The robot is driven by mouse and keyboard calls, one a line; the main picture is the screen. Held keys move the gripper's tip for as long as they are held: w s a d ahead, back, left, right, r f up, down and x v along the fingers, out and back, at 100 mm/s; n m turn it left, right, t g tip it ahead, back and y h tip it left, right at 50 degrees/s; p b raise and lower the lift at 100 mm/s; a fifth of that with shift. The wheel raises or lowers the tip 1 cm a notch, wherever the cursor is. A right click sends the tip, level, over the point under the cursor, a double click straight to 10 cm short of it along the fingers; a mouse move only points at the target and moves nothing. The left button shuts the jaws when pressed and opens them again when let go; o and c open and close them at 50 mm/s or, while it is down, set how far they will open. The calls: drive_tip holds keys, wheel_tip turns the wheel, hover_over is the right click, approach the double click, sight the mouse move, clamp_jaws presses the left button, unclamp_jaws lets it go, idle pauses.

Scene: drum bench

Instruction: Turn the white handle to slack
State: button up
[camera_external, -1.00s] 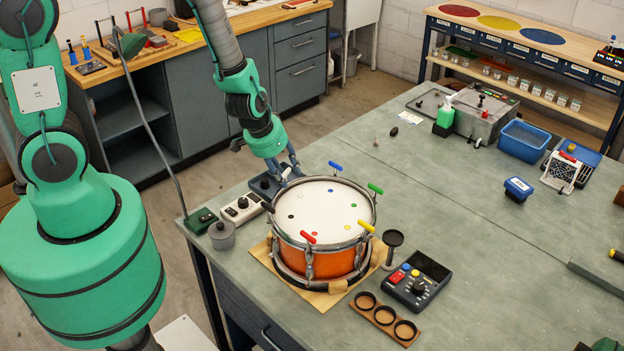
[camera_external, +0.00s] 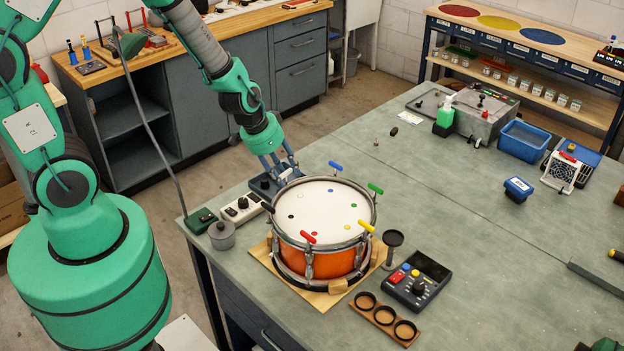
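The orange drum (camera_external: 318,262) stands upright on the bench with its white head (camera_external: 322,208) facing up. Coloured handles sit around its rim: blue (camera_external: 336,166), green (camera_external: 375,188), yellow (camera_external: 366,226), red (camera_external: 308,237) and black (camera_external: 268,207). A small pale piece at the back-left rim, by my fingers, looks like the white handle (camera_external: 287,174); it is partly hidden. My gripper (camera_external: 281,174) points down at that rim, fingers apart on either side of the pale piece in the picture. I cannot tell whether they touch it.
A black control box (camera_external: 418,282), a black pedestal (camera_external: 392,246) and a ringed wooden holder (camera_external: 385,315) stand right of the drum. A white box with a knob (camera_external: 242,209) and a grey pot (camera_external: 221,236) stand left.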

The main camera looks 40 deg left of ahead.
drive_tip(key=shift+a+f+m+h+b, duration=0.15)
drive_tip(key=shift+m+h+b, duration=0.65)
drive_tip(key=shift+b, duration=1.7)
drive_tip(key=shift+m+b, duration=0.75)
drive_tip(key=shift+m, duration=0.05)
drive_tip(key=shift+a+r+m+g+h+b, duration=0.1)
drive_tip(key=shift+r+m+g+h+b, duration=0.15)
drive_tip(key=shift+m, duration=0.6)
drive_tip(key=shift+a+m+g+h+b, duration=0.15)
drive_tip(key=shift+m+g+b, duration=0.15)
drive_tip(key=shift+m, duration=0.55)
drive_tip(key=m+p, duration=0.1)
drive_tip(key=m, duration=0.1)
drive_tip(key=m+g+p, duration=0.1)
drive_tip(key=m+p, duration=0.1)
drive_tip(key=shift+w+r+g+h, duration=0.1)
drive_tip(key=shift+r+g+h, duration=0.05)
drive_tip(key=shift+g+h, duration=0.15)
drive_tip(key=m+g+p, duration=0.1)
drive_tip(key=m+p, duration=0.3)
drive_tip(key=p, duration=0.1)
drive_tip(key=shift+w+a, duration=0.1)
drive_tip(key=shift+m+g+p, duration=0.25)
drive_tip(key=shift+m+p, duration=0.05)
drive_tip(key=shift+p, duration=0.2)
drive_tip(key=b+v, duration=0.1)
drive_tip(key=v, duration=1)
drive_tip(key=shift+a, duration=0.35)
drive_tip(key=shift+d, duration=0.1)
